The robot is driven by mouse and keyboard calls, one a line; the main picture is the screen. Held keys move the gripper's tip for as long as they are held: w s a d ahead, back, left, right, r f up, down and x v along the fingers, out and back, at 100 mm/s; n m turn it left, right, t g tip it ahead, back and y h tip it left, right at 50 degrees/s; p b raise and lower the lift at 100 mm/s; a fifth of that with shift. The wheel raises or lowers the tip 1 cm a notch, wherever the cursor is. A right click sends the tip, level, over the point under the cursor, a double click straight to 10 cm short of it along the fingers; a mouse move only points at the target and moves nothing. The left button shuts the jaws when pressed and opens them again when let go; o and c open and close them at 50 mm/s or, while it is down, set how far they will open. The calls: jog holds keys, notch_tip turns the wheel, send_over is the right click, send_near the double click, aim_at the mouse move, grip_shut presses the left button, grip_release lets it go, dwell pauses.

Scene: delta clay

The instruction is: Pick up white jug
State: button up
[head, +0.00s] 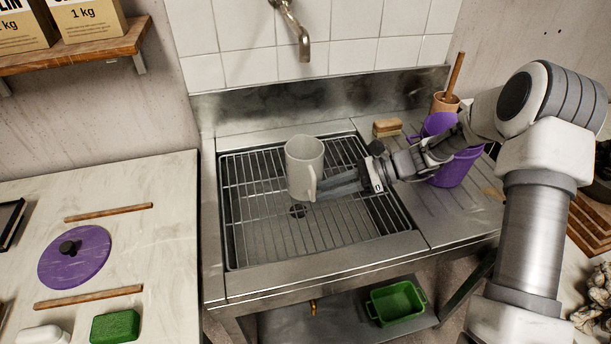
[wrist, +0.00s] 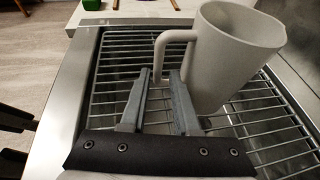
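The white jug (head: 304,162) stands upright on the wire rack in the sink, its handle turned toward my gripper (head: 322,188). In the wrist view the jug (wrist: 229,58) is at the upper right, with its handle (wrist: 166,42) hanging down at its left. My gripper in the wrist view (wrist: 161,77) has its two fingers apart. The handle's lower end shows in the gap between the fingertips, and no clear grip on it is visible. The jug body lies just right of the right finger; I cannot tell whether they touch.
The wire rack (head: 256,214) fills the metal sink. A purple bucket (head: 453,170) stands right of it, below my arm, with a brush (head: 387,127) at the back edge. A tap (head: 300,35) hangs above. A purple disc (head: 75,257) lies on the left counter.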

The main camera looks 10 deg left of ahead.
jog(key=shift+r+x, duration=0.15)
jog(key=shift+x, duration=1.4)
jog(key=shift+r+x, duration=0.15)
jog(key=shift+x, duration=1.45)
jog(key=shift+s, duration=0.15)
grip_shut()
